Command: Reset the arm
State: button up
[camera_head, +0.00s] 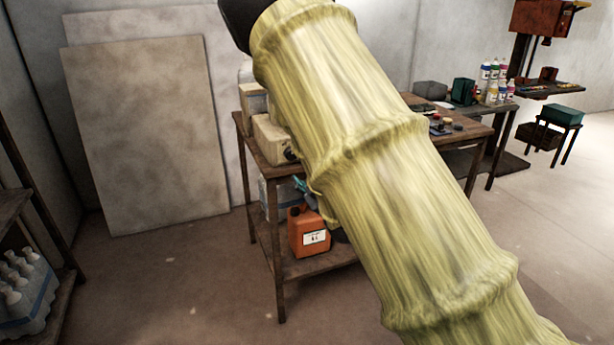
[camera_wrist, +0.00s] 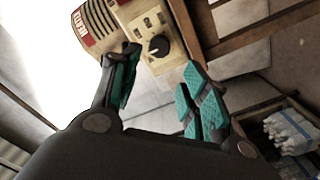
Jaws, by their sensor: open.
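My gripper (camera_wrist: 161,60) is open in the wrist view, with its teal-padded fingers spread apart and nothing between them. In the head view my arm, in a yellowish sleeve, runs from the lower right to the top and hides much of the middle.
A wooden table (camera_head: 284,291) stands behind my arm, with beige boxes (camera_head: 272,138) on top and an orange canister (camera_head: 308,232) below. Pale panels (camera_head: 150,135) lean on the wall. Clear floor lies in front of the panels.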

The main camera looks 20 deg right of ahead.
jog(key=s+f+m+g, duration=0.2)
jog(key=s+f+g, duration=0.2)
jog(key=s+f, duration=0.65)
jog(key=s+f+m+g+h, duration=0.1)
jog(key=s+f+m+g, duration=0.25)
jog(key=s+f, duration=0.75)
jog(key=s+f+m+g, duration=0.2)
jog(key=s+f+g, duration=0.35)
jog(key=f, duration=1.05)
jog(key=s+a+f+m+g, duration=0.1)
jog(key=s+a+f+g, duration=0.1)
jog(key=s, duration=0.6)
jog(key=s+a+f+m+g, duration=0.1)
jog(key=s+f, duration=0.2)
jog(key=s, duration=0.5)
jog(key=s+a+f+m+g, duration=0.1)
jog(key=s+a+f+g, duration=0.1)
jog(key=s, duration=0.6)
notch_tip(320, 180, up, 12)
jog(key=p, duration=1.2)
jog(key=shift+r+p, duration=0.2)
jog(key=shift+p, duration=0.15)
jog(key=shift+w+n, duration=0.1)
jog(key=shift+n, duration=0.15)
